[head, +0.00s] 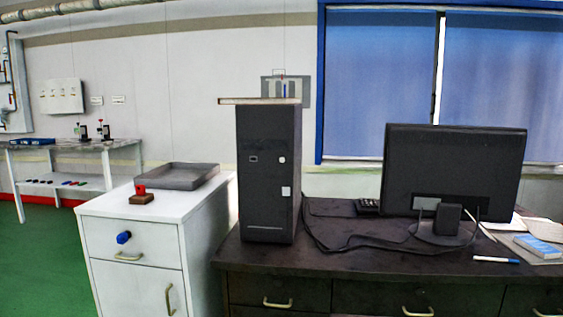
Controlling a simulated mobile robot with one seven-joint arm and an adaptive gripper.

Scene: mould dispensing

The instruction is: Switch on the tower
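The tower (267,205) is a tall black computer case standing upright on the left end of the dark desk. Its front panel faces me. A small light round spot (282,160) and a light square spot (286,191) show on the right side of the panel, and a small dark, light-rimmed port (253,159) is at its upper left. I cannot tell which of these is the power switch. A flat board with a light edge (259,101) lies on top of the tower. My gripper is not in view.
The dark desk (345,260) carries a monitor seen from behind (453,170), loose cables (352,243), papers and a pen (496,260). A white cabinet (136,238) with a grey tray (178,176) stands left of the tower. Green floor (45,260) is open at left.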

